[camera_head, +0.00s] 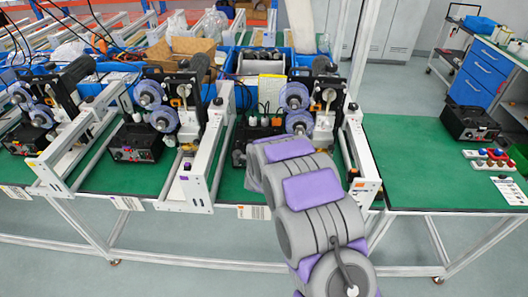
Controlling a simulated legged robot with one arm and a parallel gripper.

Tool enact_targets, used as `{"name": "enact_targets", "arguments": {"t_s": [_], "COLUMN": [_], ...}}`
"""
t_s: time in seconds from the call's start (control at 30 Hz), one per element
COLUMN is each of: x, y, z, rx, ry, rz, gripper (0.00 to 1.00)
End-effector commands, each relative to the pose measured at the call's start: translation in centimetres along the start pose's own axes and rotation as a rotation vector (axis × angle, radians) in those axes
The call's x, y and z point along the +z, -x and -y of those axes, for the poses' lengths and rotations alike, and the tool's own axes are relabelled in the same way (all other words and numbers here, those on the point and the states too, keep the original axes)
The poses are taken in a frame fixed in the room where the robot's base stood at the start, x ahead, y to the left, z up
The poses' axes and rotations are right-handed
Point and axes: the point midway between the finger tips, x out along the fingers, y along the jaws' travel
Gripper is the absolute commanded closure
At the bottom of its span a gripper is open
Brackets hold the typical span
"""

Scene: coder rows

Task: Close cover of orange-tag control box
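My grey and purple arm (318,205) reaches up from the bottom over the front edge of the bench, and its far end covers part of the third machine station. My gripper's fingers cannot be made out; the arm's own links hide that end. A white rail end (366,187) just right of the arm carries a small orange-looking mark (354,173), too small to read. Another white rail end (190,190) left of the arm carries a purple tag (187,166). I cannot tell for certain which is the orange-tag control box, or whether its cover is open.
Black boxes stand on the green bench (410,165) at the left station (25,138), middle station (137,142) and far right (468,122). Reels and machines line the back. Red and blue buttons (487,155) and a label card (510,190) lie right. Bench between is bare.

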Motion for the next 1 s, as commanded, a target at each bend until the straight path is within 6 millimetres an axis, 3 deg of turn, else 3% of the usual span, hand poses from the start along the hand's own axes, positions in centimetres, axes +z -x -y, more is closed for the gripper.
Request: {"name": "enact_targets", "arguments": {"t_s": [0.03,0.53,0.57,0.7,1.0], "x": [0.11,0.16,0.16,0.15,0.13], "y": [-0.15,-0.45,-0.45,-0.45,-0.39], "z": [-0.81,-1.14,-1.15,-1.10,-1.11], "rx": [0.015,0.023,0.024,0.022,0.023], "ry": [0.002,0.004,0.004,0.004,0.003], "rz": [0.002,0.003,0.003,0.002,0.002], "gripper": [1.00,1.00,0.72,0.59,0.55]}}
